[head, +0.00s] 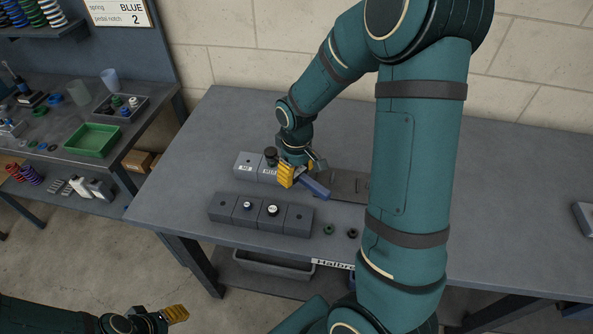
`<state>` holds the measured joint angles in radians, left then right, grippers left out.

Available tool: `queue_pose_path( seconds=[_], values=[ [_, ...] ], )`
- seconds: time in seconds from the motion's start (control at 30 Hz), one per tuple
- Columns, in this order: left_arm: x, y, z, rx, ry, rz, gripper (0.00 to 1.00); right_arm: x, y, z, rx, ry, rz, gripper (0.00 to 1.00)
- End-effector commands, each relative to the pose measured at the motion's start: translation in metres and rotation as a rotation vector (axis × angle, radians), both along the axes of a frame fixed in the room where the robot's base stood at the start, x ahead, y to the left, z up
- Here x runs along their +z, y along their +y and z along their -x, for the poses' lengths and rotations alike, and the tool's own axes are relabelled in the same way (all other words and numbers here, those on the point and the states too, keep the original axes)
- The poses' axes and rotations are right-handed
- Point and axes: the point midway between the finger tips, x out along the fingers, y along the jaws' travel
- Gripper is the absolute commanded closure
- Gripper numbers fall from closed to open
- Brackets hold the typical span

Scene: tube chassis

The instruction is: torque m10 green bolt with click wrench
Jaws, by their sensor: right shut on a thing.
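My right gripper (294,174), with yellow fingers, is shut on a blue bar-shaped tool (315,188), which looks like the wrench's handle; it is held above the bench, slanting down to the right. A dark round piece (270,153) shows just left of the gripper, over the back row of grey labelled blocks (244,167); I cannot tell whether it belongs to the tool. A small green ring-like piece (328,230) lies near the bench's front edge; I cannot tell whether it is the green bolt. My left gripper (176,313) is low at the bottom left, away from the bench, its opening unclear.
A front row of grey blocks (222,207) stands on the grey bench (190,200), two holding pale-topped pieces. A black ring (352,233) lies beside the green one. A dark plate (345,183) lies behind the tool. A side bench holds a green tray (93,140).

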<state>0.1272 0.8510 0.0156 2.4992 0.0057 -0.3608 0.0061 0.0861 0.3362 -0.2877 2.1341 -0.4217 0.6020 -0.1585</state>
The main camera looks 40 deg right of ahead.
Motion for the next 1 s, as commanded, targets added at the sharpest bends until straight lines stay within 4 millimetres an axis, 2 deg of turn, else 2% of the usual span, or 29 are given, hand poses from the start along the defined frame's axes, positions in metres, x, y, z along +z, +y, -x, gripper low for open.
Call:
queue_pose_path(
  seconds=[1.0],
  values=[
    [-0.015, 0.000, 0.000, 0.000, 0.000, 0.000, 0.50, -0.019, 0.000, 0.000, 0.000, -0.001, 0.000, 0.87]
  ],
)
